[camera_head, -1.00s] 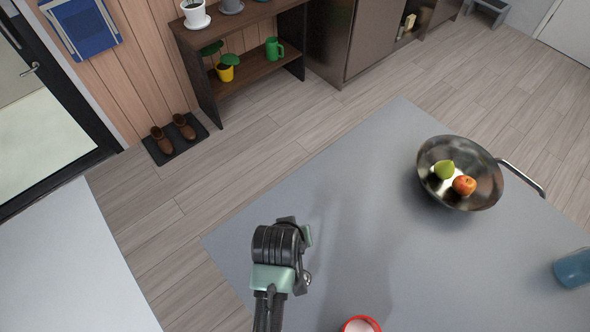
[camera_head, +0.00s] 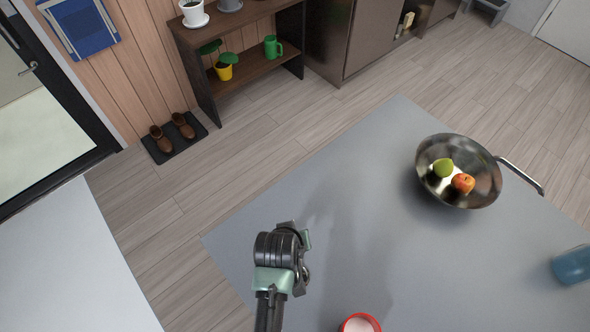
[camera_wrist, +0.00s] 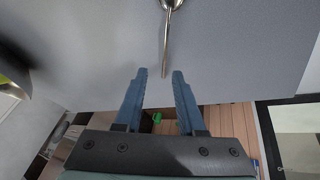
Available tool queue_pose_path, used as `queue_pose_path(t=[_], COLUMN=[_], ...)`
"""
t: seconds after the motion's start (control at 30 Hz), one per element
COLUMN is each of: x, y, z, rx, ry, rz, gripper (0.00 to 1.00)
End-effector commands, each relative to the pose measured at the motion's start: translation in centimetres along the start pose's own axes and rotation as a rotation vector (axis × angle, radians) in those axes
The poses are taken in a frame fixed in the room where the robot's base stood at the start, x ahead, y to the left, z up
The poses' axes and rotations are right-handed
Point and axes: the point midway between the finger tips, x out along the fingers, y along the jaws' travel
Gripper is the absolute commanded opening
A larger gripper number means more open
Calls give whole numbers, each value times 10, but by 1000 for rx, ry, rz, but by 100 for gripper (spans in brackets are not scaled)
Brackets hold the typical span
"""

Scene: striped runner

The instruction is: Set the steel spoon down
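The steel spoon (camera_wrist: 166,42) shows at the top centre of the wrist view, its bowl cut by the frame's upper edge. Its thin handle points towards my gripper, and the tip ends between the two blue fingertips. My gripper (camera_wrist: 159,73) is open, with a clear gap on each side of the handle. The spoon appears to lie on the grey table (camera_head: 370,180); any small height above it is hard to tell. In the head view my gripper (camera_head: 305,262) is over the table's near left part, and the spoon is mostly hidden there.
A metal pan (camera_head: 430,192) with a pear (camera_head: 443,168) and an apple (camera_head: 463,183) stands at the right. A red cup (camera_head: 360,316) is at the bottom edge, right of my arm. A blue cup (camera_head: 574,265) stands far right. The table's middle is clear.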

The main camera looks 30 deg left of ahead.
Motion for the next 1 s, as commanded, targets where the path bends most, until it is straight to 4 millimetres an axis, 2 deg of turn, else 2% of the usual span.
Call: queue_pose_path(t=[0.27, 0.7, 0.8, 1.0], x=[-15, -93, -107, -121], y=[1, 1, 1, 0], z=[-1, -2, -2, -1], rx=[0, 0, 0, -1], ry=[2, 3, 3, 0], rz=[0, 0, 0, 0], gripper=[39, 39, 39, 39])
